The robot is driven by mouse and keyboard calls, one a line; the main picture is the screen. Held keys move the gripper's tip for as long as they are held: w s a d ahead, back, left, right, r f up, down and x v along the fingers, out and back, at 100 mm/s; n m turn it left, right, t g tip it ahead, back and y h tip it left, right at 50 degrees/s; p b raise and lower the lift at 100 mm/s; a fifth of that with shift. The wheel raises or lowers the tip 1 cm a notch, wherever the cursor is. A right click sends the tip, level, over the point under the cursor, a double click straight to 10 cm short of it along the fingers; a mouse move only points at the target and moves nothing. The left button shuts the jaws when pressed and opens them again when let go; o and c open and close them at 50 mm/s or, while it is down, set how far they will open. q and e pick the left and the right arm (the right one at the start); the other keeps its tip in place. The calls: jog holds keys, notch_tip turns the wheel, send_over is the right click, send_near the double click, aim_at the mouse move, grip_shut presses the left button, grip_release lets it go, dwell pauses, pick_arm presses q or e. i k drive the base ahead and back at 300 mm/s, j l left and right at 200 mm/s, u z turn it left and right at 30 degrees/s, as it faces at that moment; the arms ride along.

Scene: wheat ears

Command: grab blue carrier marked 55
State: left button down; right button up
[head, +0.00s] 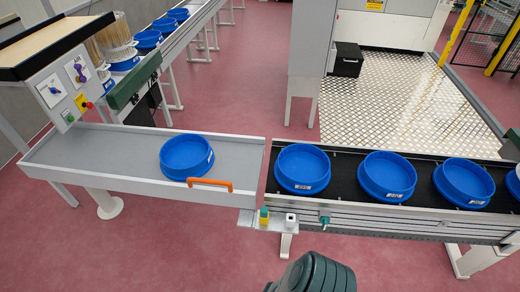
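Several round blue carriers with white labels are in the head view. One carrier (186,156) sits on the grey tray (85,150), left of the gap. The labels are too small to read, so I cannot tell which is marked 55. Neither gripper is recognisable in view. A dark ribbed part, probably mine, shows at the bottom centre.
An orange handle (210,184) is on the tray's front edge. The black conveyor (343,171) has a metal front rail with small fittings. Behind, another conveyor (196,22) carries more blue carriers, one holding wheat ears (114,38). A control panel (65,88) stands left. Red floor in front is open.

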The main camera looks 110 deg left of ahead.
aim_at(184, 157)
jog(key=u, duration=4.35)
jog(key=i+z, duration=0.15)
jog(key=z, duration=0.2)
jog(key=i+j+z, duration=0.15)
jog(key=z, duration=0.2)
jog(key=i+j+z, duration=0.1)
jog(key=z, duration=0.25)
